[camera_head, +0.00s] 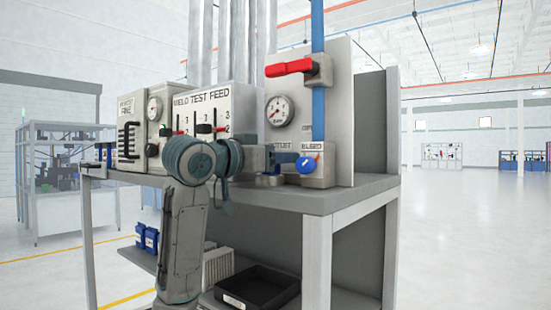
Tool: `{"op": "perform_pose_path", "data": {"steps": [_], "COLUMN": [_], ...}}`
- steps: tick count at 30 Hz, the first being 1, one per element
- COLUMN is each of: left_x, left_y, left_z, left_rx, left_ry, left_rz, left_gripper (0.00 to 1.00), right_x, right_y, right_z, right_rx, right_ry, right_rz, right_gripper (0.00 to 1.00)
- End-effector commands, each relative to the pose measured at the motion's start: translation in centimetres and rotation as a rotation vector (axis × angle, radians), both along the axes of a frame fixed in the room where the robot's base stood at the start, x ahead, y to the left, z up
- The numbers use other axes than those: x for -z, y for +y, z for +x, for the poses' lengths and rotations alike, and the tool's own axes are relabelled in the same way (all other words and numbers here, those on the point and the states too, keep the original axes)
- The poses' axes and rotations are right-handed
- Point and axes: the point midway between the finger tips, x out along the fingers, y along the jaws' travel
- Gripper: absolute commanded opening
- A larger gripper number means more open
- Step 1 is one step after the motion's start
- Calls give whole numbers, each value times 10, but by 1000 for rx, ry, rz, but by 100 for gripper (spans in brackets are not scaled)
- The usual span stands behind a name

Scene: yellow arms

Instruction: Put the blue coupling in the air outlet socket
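A grey arm with teal joints rises left of centre, and its far end reaches right toward the panel marked OUTLET. I take it as my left arm. Its gripper (268,160) is dark, small and partly hidden behind the wrist, so its fingers are unclear. The outlet socket itself is not clearly visible. My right gripper is not in view.
A blue bleed knob (307,164) is close right of the outlet. Above are a gauge (279,110), a red lever (290,68) and a blue pipe (318,100). The bench top (345,194) is bare at right. A black tray (258,286) lies on the lower shelf.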

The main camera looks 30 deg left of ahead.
Motion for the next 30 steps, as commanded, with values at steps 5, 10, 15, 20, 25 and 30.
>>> {"op": "perform_pose_path", "data": {"steps": [5, 10, 15, 20, 25, 30], "left_x": [2, 4, 3, 2, 0, -1], "left_y": [3, 11, 18, 23, 25, 25], "left_z": [-12, -46, -81, -105, -116, -118], "left_rx": [-2, -3, -3, -2, 0, 0], "left_ry": [-3, -6, -6, -3, -1, 0], "left_rz": [1, 3, 2, 0, 0, 0], "left_gripper": [56, 56, 56, 56, 56, 56], "right_x": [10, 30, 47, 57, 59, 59], "right_y": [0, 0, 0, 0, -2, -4], "right_z": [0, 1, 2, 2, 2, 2], "right_rx": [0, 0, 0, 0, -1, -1], "right_ry": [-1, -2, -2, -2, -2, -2], "right_rz": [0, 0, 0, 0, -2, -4], "right_gripper": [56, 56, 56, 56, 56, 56]}}
